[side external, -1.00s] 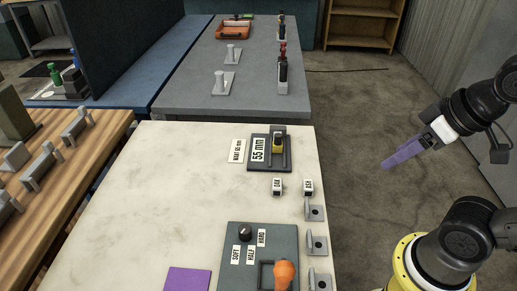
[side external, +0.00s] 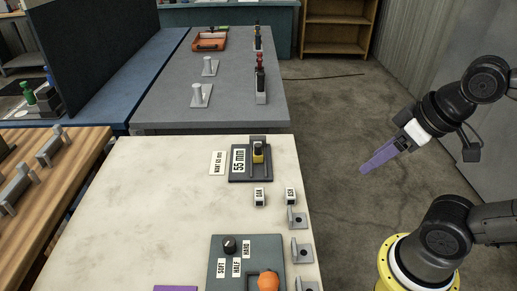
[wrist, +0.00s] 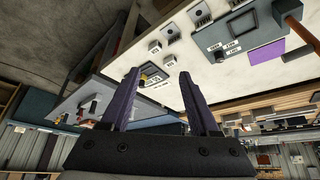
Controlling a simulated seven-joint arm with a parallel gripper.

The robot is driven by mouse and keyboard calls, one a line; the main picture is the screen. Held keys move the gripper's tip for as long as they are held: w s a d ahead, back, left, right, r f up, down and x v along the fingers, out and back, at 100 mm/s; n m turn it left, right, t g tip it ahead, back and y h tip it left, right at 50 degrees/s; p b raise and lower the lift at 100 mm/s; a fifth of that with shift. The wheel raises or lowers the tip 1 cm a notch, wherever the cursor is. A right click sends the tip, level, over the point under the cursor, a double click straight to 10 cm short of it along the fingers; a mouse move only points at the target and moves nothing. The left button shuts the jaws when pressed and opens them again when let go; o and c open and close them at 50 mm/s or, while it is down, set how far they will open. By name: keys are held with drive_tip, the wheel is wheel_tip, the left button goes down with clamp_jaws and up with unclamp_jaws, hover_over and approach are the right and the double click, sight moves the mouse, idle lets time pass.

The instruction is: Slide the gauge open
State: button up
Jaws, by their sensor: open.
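The gauge (side external: 237,177) is a dark plate on the pale worktop with a "55 mm" label, a yellow-and-black slider (side external: 258,154) and a grey rail. A white "WANT" card (side external: 218,163) lies on its left; its number is hard to read. My gripper (side external: 364,170) has purple fingers and hangs over the floor to the right of the worktop, apart from the gauge. In the wrist view my gripper (wrist: 160,72) is open and empty. The gauge (wrist: 150,75) shows small and distant between its fingers, partly hidden by the left one.
Two small labelled blocks (side external: 260,197) (side external: 291,196) stand nearer than the gauge. Grey brackets (side external: 297,220) line the worktop's right edge. A control panel with a black knob (side external: 229,245) and an orange handle (side external: 268,281) is at the front.

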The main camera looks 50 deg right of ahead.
idle(0.5)
drive_tip(key=w+r+n, duration=0.4)
drive_tip(key=w+r, duration=0.4)
drive_tip(key=r, duration=0.2)
drive_tip(key=n+g, duration=0.3)
drive_tip(key=g, duration=0.3)
hover_over(258, 145)
wheel_tip(258, 145, down, 16)
wheel_tip(258, 145, down, 14)
drive_tip(key=shift+f, duration=0.1)
drive_tip(key=shift+c, duration=0.2)
